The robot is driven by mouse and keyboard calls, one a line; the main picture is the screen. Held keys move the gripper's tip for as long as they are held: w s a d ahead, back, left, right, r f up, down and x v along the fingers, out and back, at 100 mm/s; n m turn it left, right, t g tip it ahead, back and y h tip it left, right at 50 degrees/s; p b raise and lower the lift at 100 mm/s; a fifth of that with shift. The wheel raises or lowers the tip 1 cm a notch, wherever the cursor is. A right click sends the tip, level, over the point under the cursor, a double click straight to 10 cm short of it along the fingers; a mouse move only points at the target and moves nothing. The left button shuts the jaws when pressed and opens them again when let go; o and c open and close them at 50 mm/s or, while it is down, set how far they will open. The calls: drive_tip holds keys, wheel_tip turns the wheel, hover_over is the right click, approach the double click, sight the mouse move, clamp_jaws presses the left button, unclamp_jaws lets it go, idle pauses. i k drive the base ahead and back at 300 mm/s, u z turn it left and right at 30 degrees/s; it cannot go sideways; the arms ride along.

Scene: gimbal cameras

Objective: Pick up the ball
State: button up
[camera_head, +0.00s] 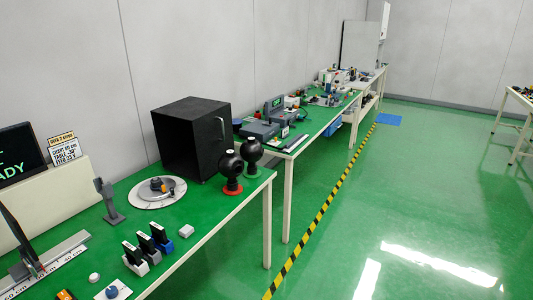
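No plain loose ball can be made out for certain. Two black, roughly round objects stand side by side near the right end of the near green-topped table (205,213). One black round object (231,166) sits on a red base, and the other black round object (251,150) on a green base. Each has a light spot on top. A small blue rounded thing (112,292) sits on a white plate at the bottom edge, too small to identify. My gripper is not in view.
A black box (192,138) stands behind the round objects. A white disc (143,199) with a grey device, a grey stand (108,200), small upright blocks (160,238) and a ruler (60,255) share the table. Green floor (420,200) is open to the right, past the yellow-black stripe (320,215).

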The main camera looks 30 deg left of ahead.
sight(252, 151)
drive_tip(key=u, duration=0.3)
drive_tip(key=i, duration=1.45)
drive_tip(key=u, duration=0.75)
drive_tip(key=i, duration=0.7)
drive_tip(key=u, duration=0.7)
drive_tip(key=i, duration=0.6)
drive_tip(key=u, duration=0.85)
drive_tip(key=i, duration=0.65)
drive_tip(key=u, duration=0.35)
